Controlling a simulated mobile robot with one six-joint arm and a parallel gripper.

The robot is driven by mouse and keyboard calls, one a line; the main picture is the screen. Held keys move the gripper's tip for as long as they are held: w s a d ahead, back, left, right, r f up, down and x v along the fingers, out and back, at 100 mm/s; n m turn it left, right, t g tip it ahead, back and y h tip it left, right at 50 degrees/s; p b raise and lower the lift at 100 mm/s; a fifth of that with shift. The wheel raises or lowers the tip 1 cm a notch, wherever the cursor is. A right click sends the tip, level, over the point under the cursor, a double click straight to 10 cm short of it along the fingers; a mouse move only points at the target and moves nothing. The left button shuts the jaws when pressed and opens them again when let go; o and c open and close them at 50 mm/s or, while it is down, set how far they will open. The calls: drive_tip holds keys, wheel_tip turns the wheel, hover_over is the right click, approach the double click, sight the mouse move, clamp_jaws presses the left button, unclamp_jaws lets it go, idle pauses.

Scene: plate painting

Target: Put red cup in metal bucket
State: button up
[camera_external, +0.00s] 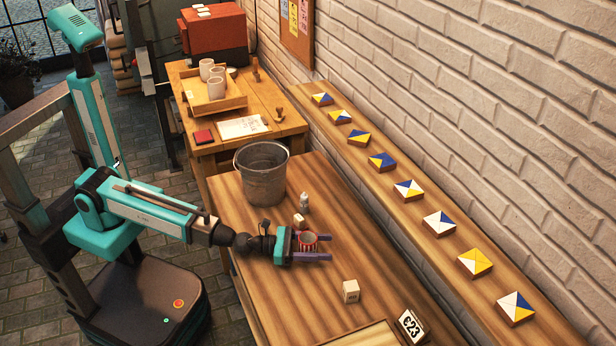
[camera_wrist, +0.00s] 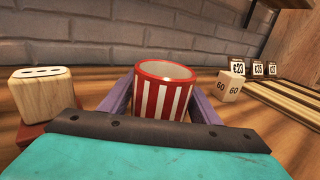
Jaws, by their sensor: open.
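The red cup (camera_external: 308,241) has red and white stripes and stands upright on the wooden table. In the wrist view the cup (camera_wrist: 163,92) stands between the two purple fingers. My gripper (camera_external: 312,248) is open around the cup, with one finger on each side. I cannot tell whether either finger touches it. The gripper also shows in the wrist view (camera_wrist: 163,103), where its teal body hides the lower edge of the cup. The metal bucket (camera_external: 262,178) stands upright on the same table, behind and left of the cup. The bucket is not in the wrist view.
A numbered cube (camera_external: 351,291) and a price sign (camera_external: 411,326) are toward the front. Painted tiles (camera_external: 438,224) line a shelf along the brick wall. A wooden tray (camera_external: 216,104) holds white cups.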

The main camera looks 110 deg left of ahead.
sight(311, 236)
idle(0.4)
drive_tip(key=c, duration=1.1)
drive_tip(key=shift+o, duration=0.2)
drive_tip(key=shift+r, duration=0.1)
drive_tip(key=shift+r+p, duration=1.05)
drive_tip(key=shift+r, duration=0.35)
drive_tip(key=shift+s+r, duration=0.3)
drive_tip(key=shift+s, duration=0.1)
drive_tip(key=shift+v, duration=1.1)
drive_tip(key=shift+a+r+p, duration=0.15)
drive_tip(key=shift+r+p, duration=0.1)
drive_tip(key=shift+p, duration=0.3)
drive_tip(key=shift+s+p, duration=0.15)
drive_tip(key=shift+p, duration=0.55)
drive_tip(key=shift+s+p, duration=0.1)
drive_tip(key=shift+p, duration=0.3)
